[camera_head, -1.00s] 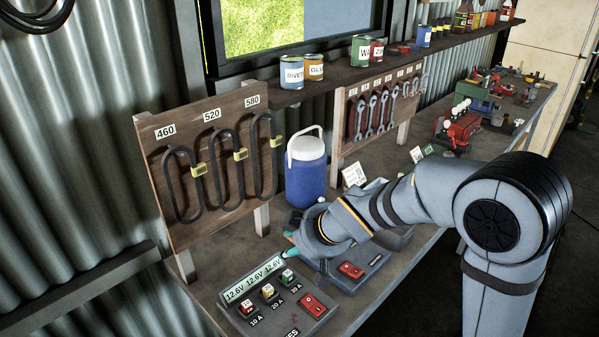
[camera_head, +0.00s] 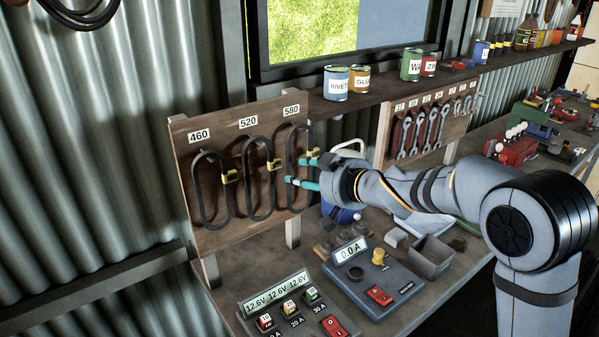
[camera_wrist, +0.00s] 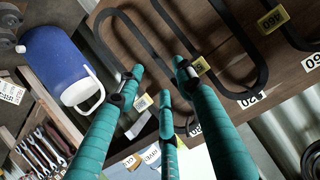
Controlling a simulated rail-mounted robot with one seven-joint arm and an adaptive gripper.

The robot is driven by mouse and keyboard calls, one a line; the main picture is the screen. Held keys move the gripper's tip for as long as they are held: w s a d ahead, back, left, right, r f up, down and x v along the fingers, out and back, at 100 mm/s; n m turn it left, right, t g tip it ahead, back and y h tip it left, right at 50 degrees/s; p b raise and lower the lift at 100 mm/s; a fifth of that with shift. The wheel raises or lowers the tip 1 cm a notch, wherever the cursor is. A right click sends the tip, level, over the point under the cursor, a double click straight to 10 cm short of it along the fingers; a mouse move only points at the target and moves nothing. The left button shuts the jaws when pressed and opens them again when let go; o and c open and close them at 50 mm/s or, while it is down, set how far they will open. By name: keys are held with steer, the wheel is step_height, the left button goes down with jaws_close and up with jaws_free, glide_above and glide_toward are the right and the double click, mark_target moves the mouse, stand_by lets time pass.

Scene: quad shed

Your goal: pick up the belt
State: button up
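Three black belts hang as upright loops on a brown wooden board (camera_head: 232,226): the 460 belt (camera_head: 197,190), the 520 belt (camera_head: 248,185) and the 580 belt (camera_head: 290,158). Each has a yellow tag. My gripper (camera_head: 304,174), with teal fingers, is at the 580 belt. In the wrist view my gripper (camera_wrist: 160,78) has its three fingers spread apart, with the 580 belt (camera_wrist: 140,32) at the fingertips. I cannot tell whether they touch it. The fingers hide part of this belt. The 520 belt (camera_wrist: 245,40) runs beside it.
A blue jug (camera_wrist: 55,62) with a white handle stands right of the board, mostly behind my gripper in the head view. Below are a fuse panel (camera_head: 290,312) and an ammeter box (camera_head: 365,285). A shelf (camera_head: 385,75) with cans is above.

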steer(key=x, duration=0.4)
steer(key=shift+w+a+f+p, duration=0.15)
steer(key=shift+w+p, duration=0.15)
steer(key=shift+w, duration=0.05)
steer(key=shift+c, duration=0.2)
steer(key=c, duration=0.8)
jaws_close()
